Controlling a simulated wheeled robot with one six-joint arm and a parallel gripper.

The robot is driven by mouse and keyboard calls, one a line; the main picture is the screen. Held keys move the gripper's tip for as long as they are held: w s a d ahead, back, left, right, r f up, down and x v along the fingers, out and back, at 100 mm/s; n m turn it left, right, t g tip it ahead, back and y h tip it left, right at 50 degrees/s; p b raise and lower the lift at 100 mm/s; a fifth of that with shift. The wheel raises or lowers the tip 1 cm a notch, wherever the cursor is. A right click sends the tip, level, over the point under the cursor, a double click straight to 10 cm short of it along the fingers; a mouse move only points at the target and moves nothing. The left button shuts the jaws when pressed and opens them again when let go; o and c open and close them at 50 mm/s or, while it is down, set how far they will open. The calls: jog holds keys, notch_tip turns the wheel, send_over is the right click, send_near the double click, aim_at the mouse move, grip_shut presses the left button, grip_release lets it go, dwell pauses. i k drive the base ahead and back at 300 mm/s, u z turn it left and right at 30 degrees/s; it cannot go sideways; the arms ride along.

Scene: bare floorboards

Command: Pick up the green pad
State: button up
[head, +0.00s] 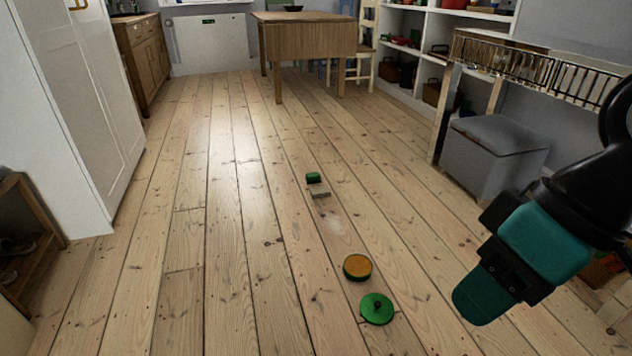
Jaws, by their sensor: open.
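A small green block-like pad (314,177) lies on the floorboards near the middle of the head view. A beige block (320,193) lies just in front of it. Nearer to me are a round green item with an orange top (357,267) and a round green lid-like item with a dark knob (377,308). My gripper (482,296), black and teal, is at the lower right, open and pointing down-left. It is well to the right of the green pad and nearer to me, apart from all these things. Whether anything is between its jaws is not clear.
A white cabinet (85,110) stands at left, with a low wooden rack (25,235) before it. A grey box stool (492,155) stands at right below a railed bench. A wooden table (305,38) and chair are far back. The central floor is largely clear.

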aim_at(314, 176)
jog(key=u, duration=0.65)
jog(key=i, duration=0.9)
jog(key=u, duration=0.85)
jog(key=i, duration=2.05)
jog(key=z, duration=0.45)
jog(key=i, duration=0.95)
jog(key=z, duration=1.55)
jog(key=i, duration=0.75)
jog(key=z, duration=0.7)
